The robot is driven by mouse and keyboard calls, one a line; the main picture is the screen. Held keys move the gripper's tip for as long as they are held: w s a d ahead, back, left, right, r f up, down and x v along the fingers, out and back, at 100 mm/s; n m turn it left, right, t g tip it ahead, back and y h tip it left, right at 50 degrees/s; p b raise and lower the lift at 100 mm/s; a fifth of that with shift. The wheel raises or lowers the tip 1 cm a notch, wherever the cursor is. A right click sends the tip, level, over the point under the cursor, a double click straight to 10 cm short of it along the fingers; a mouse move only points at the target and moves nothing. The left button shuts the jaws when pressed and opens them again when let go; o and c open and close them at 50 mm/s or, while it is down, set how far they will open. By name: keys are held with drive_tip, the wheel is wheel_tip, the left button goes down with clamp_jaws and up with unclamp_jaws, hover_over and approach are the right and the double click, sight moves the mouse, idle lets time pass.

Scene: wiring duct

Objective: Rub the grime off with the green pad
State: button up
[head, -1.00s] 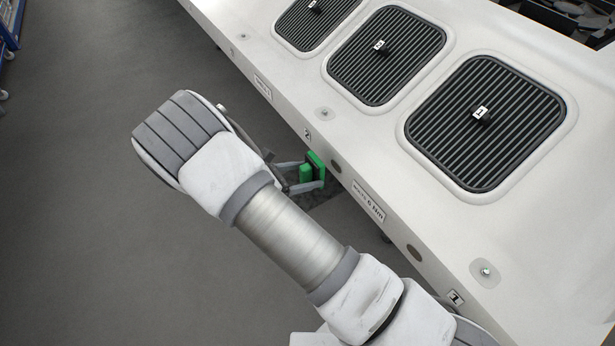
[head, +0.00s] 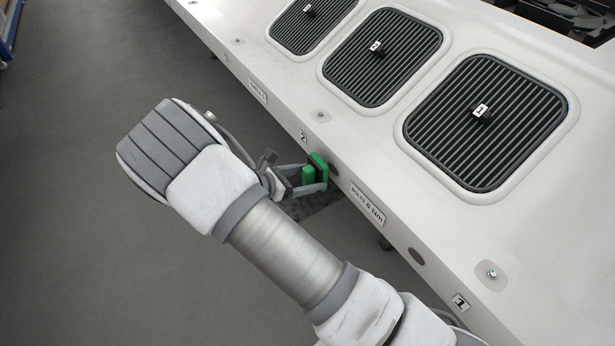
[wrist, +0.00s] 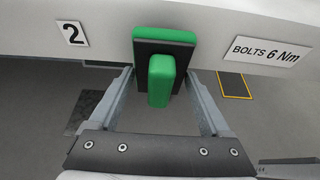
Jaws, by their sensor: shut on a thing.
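My gripper (head: 306,178) is shut on the green pad (head: 318,165), a block with a dark backing and a green grip. In the wrist view the pad (wrist: 164,35) stands upright in front of the white front face, its grip between my two fingers. A dark brownish round patch (head: 334,171) shows on the front face just right of the pad and is partly covered by it. A second such patch (head: 417,257) lies further along the face. I cannot tell whether the pad touches the face. No patch shows in the wrist view.
The long white duct housing (head: 375,140) has several dark ribbed grilles on top, one being the grille marked 1 (head: 485,120). A "BOLTS 6 Nm" label (head: 368,205) and a "2" label (head: 303,137) are on its front face. Grey floor (head: 90,260) is clear at left.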

drive_tip(key=shift+s+a+p, duration=0.15)
drive_tip(key=shift+s+a, duration=0.4)
drive_tip(key=shift+a, duration=0.3)
drive_tip(key=shift+s+a+p, duration=0.1)
drive_tip(key=shift+s+a, duration=0.5)
drive_tip(key=shift+a, duration=0.25)
drive_tip(key=shift+s+a+p, duration=0.15)
drive_tip(key=shift+s+a, duration=0.4)
drive_tip(key=shift+a, duration=0.3)
